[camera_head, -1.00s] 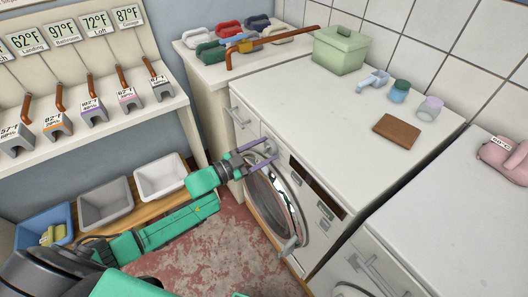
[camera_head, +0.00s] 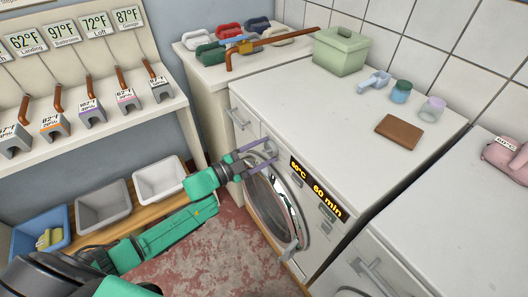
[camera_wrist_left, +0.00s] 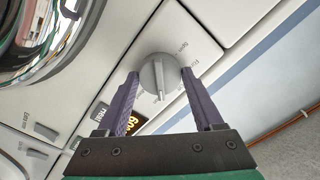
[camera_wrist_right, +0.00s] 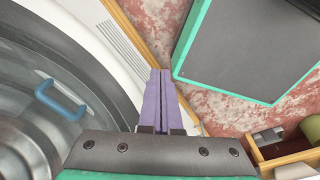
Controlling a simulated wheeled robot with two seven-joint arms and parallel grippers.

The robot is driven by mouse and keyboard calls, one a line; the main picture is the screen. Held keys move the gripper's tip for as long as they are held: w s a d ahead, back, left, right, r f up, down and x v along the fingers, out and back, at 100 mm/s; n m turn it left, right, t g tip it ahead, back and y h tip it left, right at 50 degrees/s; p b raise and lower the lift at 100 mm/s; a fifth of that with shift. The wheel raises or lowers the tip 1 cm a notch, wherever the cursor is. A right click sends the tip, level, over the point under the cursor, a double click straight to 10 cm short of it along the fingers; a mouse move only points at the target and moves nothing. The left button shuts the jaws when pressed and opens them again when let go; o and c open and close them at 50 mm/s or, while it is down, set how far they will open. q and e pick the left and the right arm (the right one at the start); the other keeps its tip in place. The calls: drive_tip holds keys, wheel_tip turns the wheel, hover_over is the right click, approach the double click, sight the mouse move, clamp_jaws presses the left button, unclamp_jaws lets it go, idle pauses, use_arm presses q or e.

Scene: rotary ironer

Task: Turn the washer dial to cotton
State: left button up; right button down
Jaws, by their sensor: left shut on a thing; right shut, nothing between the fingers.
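The washer (camera_head: 370,125) stands in the middle of the head view, with its round door (camera_head: 272,208) on the front. The dial (camera_wrist_left: 158,72) is a grey round knob with a raised ridge, clear in the left wrist view; its ridge points down in that picture. Small labels sit beside it, one seeming to read "Spin". My left gripper (camera_wrist_left: 160,78) is shut on the dial, one purple finger on each side. The lit display (camera_head: 317,188) shows a temperature and "60 min". My right gripper (camera_wrist_right: 158,78) is shut and empty in the right wrist view.
A green box (camera_head: 341,50), a brown block (camera_head: 399,131) and small cups stand on the top. A second machine (camera_head: 455,215) is at the right. Bins (camera_head: 103,205) sit on a low shelf at left. The right wrist view shows a blue handle (camera_wrist_right: 62,101) and reddish floor.

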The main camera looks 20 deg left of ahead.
use_arm(q)
drive_tip(key=o, duration=1.4)
drive_tip(key=shift+c, duration=0.2)
drive_tip(key=v, duration=1.4)
drive_tip(key=shift+s+a+b, duration=0.2)
drive_tip(key=shift+s+b, duration=0.15)
drive_tip(key=shift+b, duration=0.1)
